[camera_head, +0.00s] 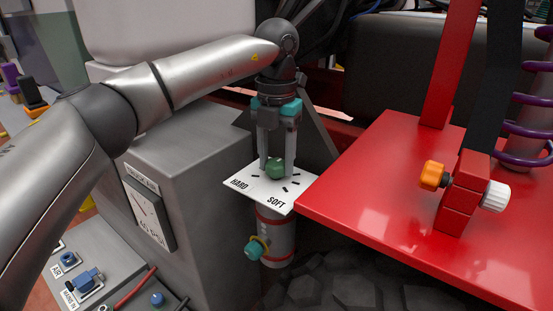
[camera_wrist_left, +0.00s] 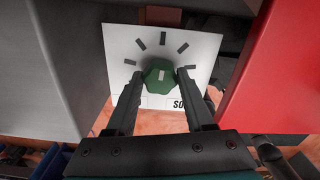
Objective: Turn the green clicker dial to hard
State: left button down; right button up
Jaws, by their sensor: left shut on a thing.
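The green clicker dial (camera_head: 275,170) sits on a white plate (camera_head: 265,194) lettered HARD at its left and SOFT at its front right. In the left wrist view the dial (camera_wrist_left: 158,75) is a faceted green knob with a pale mark on its face. Black tick marks fan around its far side. My left gripper (camera_head: 277,162) points down from above and is shut on the dial, one finger on each side. In the left wrist view the fingers partly cover the plate, and the HARD label is hidden. My right gripper is not in view.
A red panel (camera_head: 400,190) with an orange knob (camera_head: 432,175) and a white knob (camera_head: 495,197) stands close on the right. A grey box with a gauge (camera_head: 149,212) stands at the left. A cylinder with a teal knob (camera_head: 256,249) is below the plate.

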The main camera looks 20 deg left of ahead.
aim_at(277, 162)
pick_arm(q)
jog(key=n, duration=0.6)
jog(key=shift+n, duration=0.3)
jog(key=n+b, duration=0.1)
jog(key=n, duration=0.5)
jog(key=n+b, duration=0.1)
jog(key=n, duration=0.5)
jog(key=shift+n, duration=0.3)
jog(key=n+b, duration=0.1)
jog(key=n, duration=0.4)
jog(key=shift+n, duration=0.3)
jog(key=shift+c, duration=1.4)
grip_release()
jog(key=shift+b, duration=0.3)
notch_tip(277, 162, up, 7)
jog(key=shift+f, duration=0.1)
notch_tip(277, 162, up, 8)
jog(key=p, duration=0.2)
jog(key=shift+r+p, duration=0.25)
jog(key=shift+p, duration=0.15)
